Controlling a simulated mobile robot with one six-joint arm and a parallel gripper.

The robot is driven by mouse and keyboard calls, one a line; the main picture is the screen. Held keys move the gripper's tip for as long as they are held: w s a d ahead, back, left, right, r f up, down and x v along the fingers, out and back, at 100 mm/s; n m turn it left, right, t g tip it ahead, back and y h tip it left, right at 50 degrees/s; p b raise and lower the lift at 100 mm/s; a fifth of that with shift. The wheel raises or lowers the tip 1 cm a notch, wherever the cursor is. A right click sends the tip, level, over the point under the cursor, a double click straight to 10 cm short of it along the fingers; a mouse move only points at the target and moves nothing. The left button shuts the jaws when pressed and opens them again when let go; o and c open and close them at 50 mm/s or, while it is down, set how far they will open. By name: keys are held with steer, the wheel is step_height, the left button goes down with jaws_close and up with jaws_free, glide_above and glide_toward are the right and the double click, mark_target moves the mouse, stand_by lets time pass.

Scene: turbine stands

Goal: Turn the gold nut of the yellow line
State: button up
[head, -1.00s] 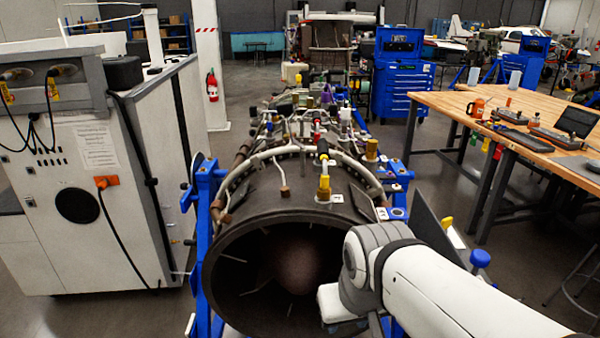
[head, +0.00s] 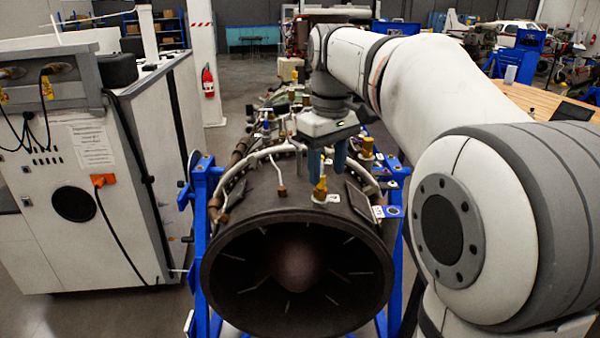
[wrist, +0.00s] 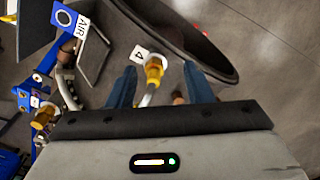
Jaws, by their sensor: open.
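The gold nut (head: 320,190) with its yellow fitting stands on top of the dark turbine casing, close to the front rim. In the wrist view the gold nut (wrist: 154,70) shows between my two blue fingers, beside a white tag marked 4 (wrist: 138,54). A short yellow and silver line (wrist: 148,97) runs from it toward the gripper body. My gripper (head: 327,172) is open, pointing down over the nut, with a finger on either side in the wrist view (wrist: 160,68). I cannot tell whether the fingers touch it. The line's upper part is hidden behind the fingers in the head view.
Another gold fitting (head: 367,147) stands to the right on the engine, near a blue and white tag (head: 388,212). The turbine (head: 290,225) sits in a blue stand (head: 202,230). A white cabinet (head: 150,180) stands left. A wooden bench (head: 525,97) is behind my arm.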

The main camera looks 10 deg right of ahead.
mark_target(323, 189)
steer(key=w+r, duration=0.2)
steer(key=shift+w+n, duration=0.35)
steer(key=shift+n, duration=0.05)
step_height(323, 189, down, 8)
steer(key=shift+r, duration=0.2)
steer(key=c, duration=0.9)
steer(key=shift+d, duration=0.1)
steer(key=shift+c, duration=0.5)
steer(key=shift+p, duration=0.3)
